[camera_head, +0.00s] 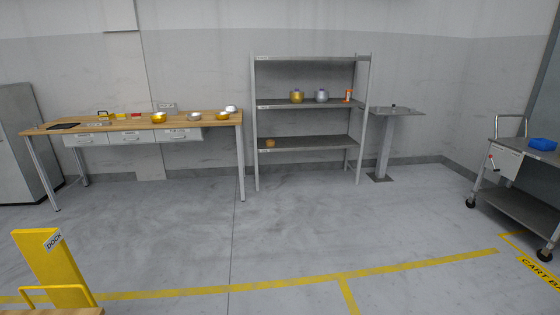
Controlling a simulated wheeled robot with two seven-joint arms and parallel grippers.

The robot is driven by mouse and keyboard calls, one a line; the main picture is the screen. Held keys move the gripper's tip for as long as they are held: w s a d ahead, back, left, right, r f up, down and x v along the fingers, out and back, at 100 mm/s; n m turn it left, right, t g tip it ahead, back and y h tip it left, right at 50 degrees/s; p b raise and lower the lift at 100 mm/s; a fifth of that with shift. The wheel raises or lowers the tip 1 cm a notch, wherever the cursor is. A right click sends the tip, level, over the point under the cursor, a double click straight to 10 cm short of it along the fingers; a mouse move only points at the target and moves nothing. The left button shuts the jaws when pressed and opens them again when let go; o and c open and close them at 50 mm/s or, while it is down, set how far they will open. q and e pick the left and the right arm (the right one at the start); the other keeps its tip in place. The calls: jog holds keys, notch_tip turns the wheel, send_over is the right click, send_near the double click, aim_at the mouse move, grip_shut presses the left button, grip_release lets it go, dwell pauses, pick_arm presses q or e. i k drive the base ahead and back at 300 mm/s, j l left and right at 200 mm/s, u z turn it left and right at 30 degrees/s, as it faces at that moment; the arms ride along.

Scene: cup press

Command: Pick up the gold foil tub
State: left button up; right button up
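Several small gold-coloured containers are in view, and I cannot tell which one is the foil tub. A gold bowl (159,118) and a smaller gold bowl (223,116) stand on the wooden workbench (80,128) at the left. A round gold pot (296,96) stands on the middle board of the grey shelf unit (308,103). A small brownish-gold container (270,143) stands on the lower board. All are across the room. Neither of my grippers shows in the view.
Silver bowls (194,117) share the bench, and a silver pot (321,96) and orange item (348,95) share the shelf. A pedestal table (398,111) stands right of it. A cart (520,205) is at right, a yellow dock post (52,270) at front left. The middle floor is clear.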

aim_at(223, 116)
jog(key=i, duration=3.3)
jog(key=i+l, duration=0.1)
jog(key=i, duration=1.5)
jog(key=i+u, duration=0.4)
jog(key=i+l+u, duration=0.2)
jog(key=i+u, duration=0.25)
jog(key=i+l+u, duration=0.4)
jog(key=k+j, duration=0.05)
jog(key=j, duration=0.05)
